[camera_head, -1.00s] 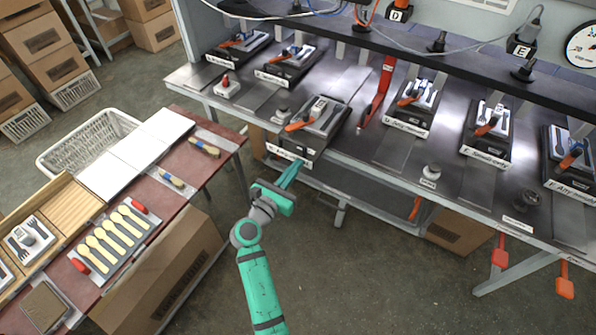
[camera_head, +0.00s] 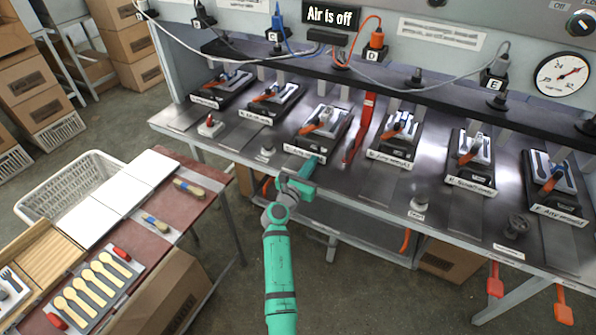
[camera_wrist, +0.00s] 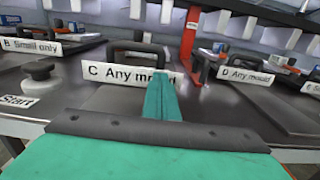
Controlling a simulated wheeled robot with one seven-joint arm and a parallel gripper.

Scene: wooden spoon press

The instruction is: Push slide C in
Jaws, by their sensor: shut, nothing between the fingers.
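Slide C (camera_head: 322,133) is a dark slide with a pale mould and orange-handled clamp on top. Its white front label reads "C Any mould" in the wrist view (camera_wrist: 112,73), with a dark handle above it. It lies on the metal bench and sticks out a little further forward than neighbouring slides B (camera_head: 274,100) and D (camera_head: 397,137). My gripper (camera_head: 314,163) is shut and empty, with teal fingers pointing at the right part of the label. In the wrist view the fingertips (camera_wrist: 160,79) overlap the label's right end; contact there cannot be told for sure.
A red upright lever (camera_head: 361,130) stands right of slide C. A round Start button (camera_wrist: 39,71) is at front left of it. A sign (camera_head: 330,16) reads "Air is off". A side table with wooden spoons (camera_head: 95,280) is at left.

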